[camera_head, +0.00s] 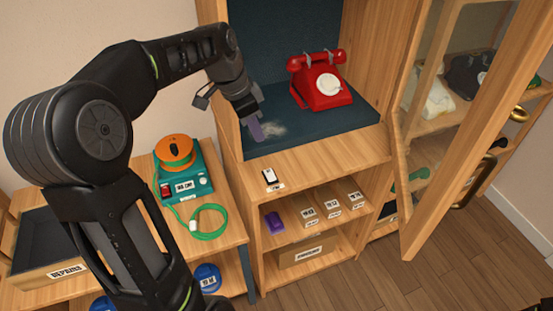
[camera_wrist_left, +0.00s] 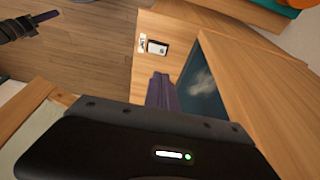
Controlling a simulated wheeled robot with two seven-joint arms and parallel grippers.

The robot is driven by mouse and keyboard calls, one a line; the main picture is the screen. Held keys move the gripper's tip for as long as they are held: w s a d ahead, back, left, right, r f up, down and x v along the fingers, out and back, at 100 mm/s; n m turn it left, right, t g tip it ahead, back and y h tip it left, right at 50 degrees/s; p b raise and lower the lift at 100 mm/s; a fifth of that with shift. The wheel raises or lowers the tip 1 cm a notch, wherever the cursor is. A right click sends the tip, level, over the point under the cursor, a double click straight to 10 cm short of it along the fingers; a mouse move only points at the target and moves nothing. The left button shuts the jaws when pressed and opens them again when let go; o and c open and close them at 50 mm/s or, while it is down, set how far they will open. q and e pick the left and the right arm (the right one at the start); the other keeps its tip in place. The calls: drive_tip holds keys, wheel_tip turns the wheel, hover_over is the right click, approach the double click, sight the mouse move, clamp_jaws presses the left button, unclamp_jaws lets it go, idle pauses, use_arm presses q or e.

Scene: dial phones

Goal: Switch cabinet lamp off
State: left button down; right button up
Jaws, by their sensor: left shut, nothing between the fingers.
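A small white switch with a black part (camera_head: 269,177) sits on the wooden front ledge of the open cabinet, with a white label beside it. It also shows in the left wrist view (camera_wrist_left: 157,47). My left gripper (camera_head: 256,130) is shut and empty, pointing down above the dark mat, behind and slightly left of the switch. Its purple fingers (camera_wrist_left: 160,92) are apart from the switch. No lamp body shows in either view. In the left wrist view, a dark part with a purplish tip (camera_wrist_left: 38,20) looks like my right gripper; its jaws are unclear.
A red dial phone (camera_head: 320,83) stands on the dark blue mat (camera_head: 340,119), which has a pale dusty patch. A glass cabinet door (camera_head: 453,150) stands open at right. A teal device with an orange spool (camera_head: 183,170) stands on the left table. Labelled shelves lie below the ledge.

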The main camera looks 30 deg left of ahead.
use_arm(q)
drive_tip(key=shift+s+a+r, duration=0.15)
drive_tip(key=shift+s+r, duration=0.05)
drive_tip(key=shift+r, duration=0.2)
drive_tip(key=shift+s+a+r, duration=0.15)
drive_tip(key=shift+s+r, duration=0.05)
drive_tip(key=shift+r, duration=0.2)
drive_tip(key=shift+f, duration=0.1)
approach(269, 170)
drive_tip(key=x, duration=0.5)
drive_tip(key=shift+w+d+f+p, duration=0.1)
drive_tip(key=shift+d+f+p, duration=0.1)
drive_tip(key=shift+p, duration=0.15)
drive_tip(key=shift+f, duration=0.55)
